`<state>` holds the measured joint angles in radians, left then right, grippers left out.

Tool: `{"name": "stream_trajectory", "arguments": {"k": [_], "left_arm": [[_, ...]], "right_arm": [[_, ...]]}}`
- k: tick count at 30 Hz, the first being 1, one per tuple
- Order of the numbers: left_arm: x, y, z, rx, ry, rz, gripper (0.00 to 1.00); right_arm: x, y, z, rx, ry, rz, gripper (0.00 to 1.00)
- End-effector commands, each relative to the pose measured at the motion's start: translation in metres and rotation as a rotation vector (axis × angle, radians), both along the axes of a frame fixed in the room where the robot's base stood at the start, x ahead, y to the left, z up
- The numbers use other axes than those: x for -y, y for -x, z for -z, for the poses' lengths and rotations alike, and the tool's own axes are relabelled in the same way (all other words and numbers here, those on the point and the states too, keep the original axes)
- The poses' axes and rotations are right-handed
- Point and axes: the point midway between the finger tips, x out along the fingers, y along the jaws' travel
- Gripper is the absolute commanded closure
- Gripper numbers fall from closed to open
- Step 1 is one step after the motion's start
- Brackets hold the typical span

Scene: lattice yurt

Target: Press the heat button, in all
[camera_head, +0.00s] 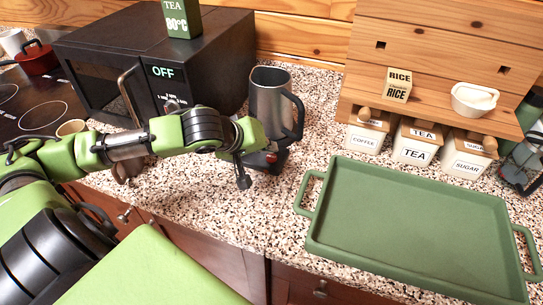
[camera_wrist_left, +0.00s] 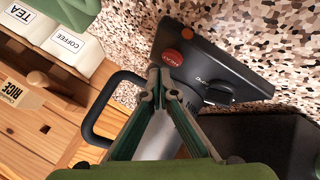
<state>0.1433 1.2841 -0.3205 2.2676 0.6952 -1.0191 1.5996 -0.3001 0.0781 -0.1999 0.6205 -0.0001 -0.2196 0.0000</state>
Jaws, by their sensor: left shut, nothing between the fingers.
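In the head view the base (camera_head: 262,160) is partly hidden behind my left gripper (camera_head: 243,180). A grey metal jug (camera_head: 270,100) with a black handle stands at the base. My left gripper is shut and empty, just in front of the jug and base. In the left wrist view its fingertips (camera_wrist_left: 165,82) appear just below the red button. I cannot tell whether they touch it. My right gripper is not in view.
A black microwave (camera_head: 150,65) showing OFF stands behind my left arm, with a tea box (camera_head: 181,20) on top. A green tray (camera_head: 410,225) fills the right of the counter. Labelled canisters (camera_head: 415,148) stand under the wooden shelf (camera_head: 435,110). A hob (camera_head: 35,105) is far left.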

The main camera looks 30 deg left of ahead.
Motion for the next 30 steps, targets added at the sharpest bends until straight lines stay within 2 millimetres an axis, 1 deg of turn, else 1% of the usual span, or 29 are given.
{"name": "stream_trajectory", "arguments": {"k": [5, 13, 30], "left_arm": [[0.0, 0.0, 0.001, 0.0, 0.0, 0.0, 1.0], [0.0, 0.0, 0.008, -0.001, 0.0, 0.0, 1.0], [0.0, 0.0, 0.011, 0.0, 0.0, 0.0, 1.0]], "right_arm": [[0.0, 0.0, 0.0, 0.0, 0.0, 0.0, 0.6], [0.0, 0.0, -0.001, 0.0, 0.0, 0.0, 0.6], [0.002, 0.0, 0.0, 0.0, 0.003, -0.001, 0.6]]}}
